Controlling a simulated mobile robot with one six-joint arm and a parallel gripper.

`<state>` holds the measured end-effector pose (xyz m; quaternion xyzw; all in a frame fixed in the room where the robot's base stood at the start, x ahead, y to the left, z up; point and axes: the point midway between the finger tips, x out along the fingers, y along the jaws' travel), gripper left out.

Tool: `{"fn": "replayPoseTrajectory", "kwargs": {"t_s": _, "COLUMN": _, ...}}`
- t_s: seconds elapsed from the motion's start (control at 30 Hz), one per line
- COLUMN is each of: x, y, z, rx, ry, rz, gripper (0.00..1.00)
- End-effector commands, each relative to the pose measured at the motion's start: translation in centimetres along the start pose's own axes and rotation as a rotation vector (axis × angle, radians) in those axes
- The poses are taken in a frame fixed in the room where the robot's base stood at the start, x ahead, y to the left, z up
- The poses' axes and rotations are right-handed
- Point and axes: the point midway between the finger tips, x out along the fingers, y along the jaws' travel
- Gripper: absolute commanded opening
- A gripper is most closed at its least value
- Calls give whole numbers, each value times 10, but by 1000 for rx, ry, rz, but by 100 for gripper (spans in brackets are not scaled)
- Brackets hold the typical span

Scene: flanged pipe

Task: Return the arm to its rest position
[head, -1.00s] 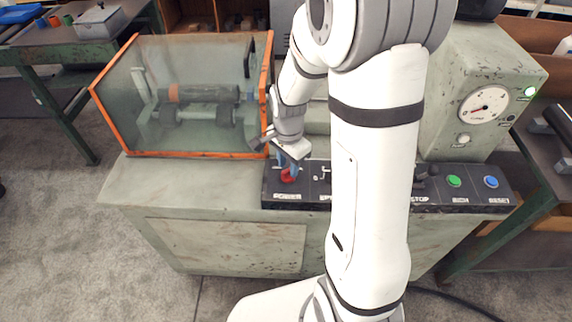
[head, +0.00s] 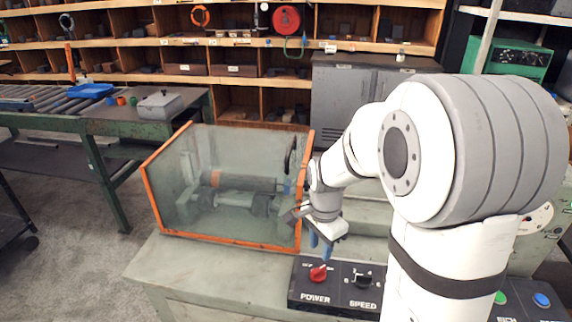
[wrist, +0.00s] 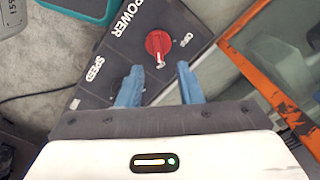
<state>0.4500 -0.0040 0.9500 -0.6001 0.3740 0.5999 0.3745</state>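My gripper (head: 320,243) hangs above the front panel, over the red power knob (head: 318,274). In the wrist view my gripper (wrist: 158,82) shows two blue fingers spread apart with nothing between them. The red knob (wrist: 158,43) lies beyond the fingertips, apart from them, and its white pointer is towards the gripper. The black control panel (head: 340,298) carries the labels POWER and SPEED. My arm covers much of the panel's right part in the head view.
A glass guard box with an orange frame (head: 170,232) stands left of my gripper, close to it, with a pipe (head: 240,183) on rollers inside. Green and blue buttons (head: 541,300) sit at the panel's right. Shelves (head: 250,42) and a roller table (head: 50,103) stand behind.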

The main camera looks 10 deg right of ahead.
Motion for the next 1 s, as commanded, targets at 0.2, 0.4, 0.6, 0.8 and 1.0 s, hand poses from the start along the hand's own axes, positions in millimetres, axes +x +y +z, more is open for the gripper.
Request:
{"fn": "replayPoseTrajectory", "kwargs": {"t_s": 0.2, "x": -23, "y": 18, "z": 10, "rx": -156, "ry": 20, "rz": -32, "gripper": 33}}
{"fn": "replayPoseTrajectory", "kwargs": {"t_s": 0.4, "x": -62, "y": 62, "z": 33, "rx": -536, "ry": 82, "rz": -89, "gripper": 33}}
{"fn": "replayPoseTrajectory", "kwargs": {"t_s": 0.6, "x": -82, "y": 105, "z": 55, "rx": -891, "ry": 155, "rz": -118, "gripper": 33}}
{"fn": "replayPoseTrajectory", "kwargs": {"t_s": 0.8, "x": -88, "y": 127, "z": 66, "rx": -1082, "ry": 199, "rz": -124, "gripper": 33}}
{"fn": "replayPoseTrajectory", "kwargs": {"t_s": 1.0, "x": -88, "y": 131, "z": 68, "rx": -1118, "ry": 206, "rz": -123, "gripper": 33}}
